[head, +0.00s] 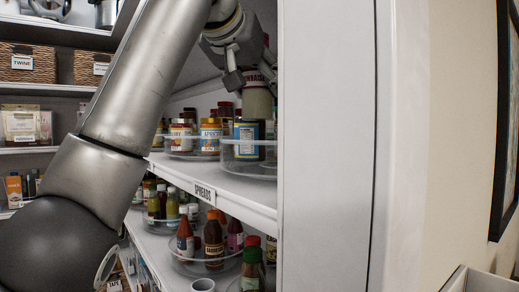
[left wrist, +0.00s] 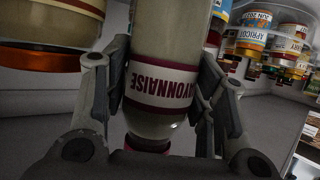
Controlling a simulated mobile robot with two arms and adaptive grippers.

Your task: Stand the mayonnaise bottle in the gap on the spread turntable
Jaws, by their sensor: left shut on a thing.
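The mayonnaise bottle (left wrist: 158,82), pale with a dark red and white label, is between the fingers of my left gripper (left wrist: 155,95) in the left wrist view. In the head view the bottle (head: 257,98) shows partly, above the jars at the right of the spread shelf. My left gripper (head: 240,75) is shut on it. The clear-rimmed spread turntable (head: 250,172) stands below it, with jars on it. The bottle's base is hidden behind the jars and rim, so I cannot tell if it touches. My right gripper is not in view.
The shelf edge (head: 222,196) carries a SPREADS label. A white upright panel (head: 325,150) closes the right side. Sauce bottles stand on turntables on the shelf below (head: 214,243).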

